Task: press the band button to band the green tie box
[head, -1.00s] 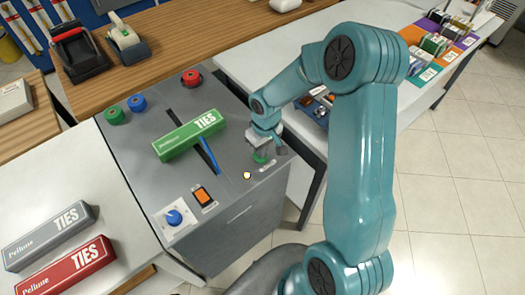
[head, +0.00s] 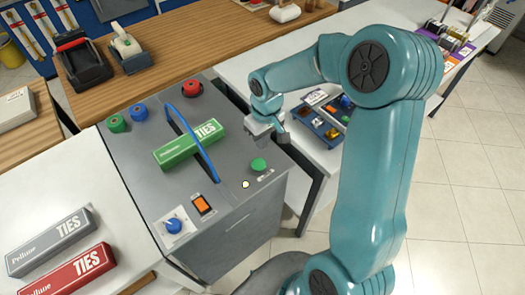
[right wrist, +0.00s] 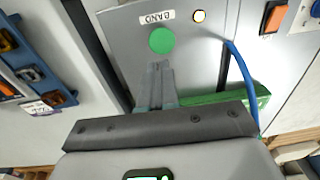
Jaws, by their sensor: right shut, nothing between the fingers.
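The green tie box (head: 185,148) lies across the slot on the grey banding machine. A blue band (head: 202,148) arches high over the box from the slot, with a gap above its top; it also shows in the right wrist view (right wrist: 241,72). The green band button (head: 259,165) is uncovered at the machine's right front; in the right wrist view it (right wrist: 162,40) sits beside the BAND label (right wrist: 157,17). My right gripper (head: 272,142) is shut and empty, just behind the button and apart from it. My left gripper is not in view.
A small lamp (head: 245,184) glows white near the button. An orange switch (head: 202,204), blue knob (head: 173,225) and red button (head: 193,88) are on the machine. Grey (head: 50,240) and red (head: 67,273) tie boxes lie at left. A blue tray (head: 325,120) stands at right.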

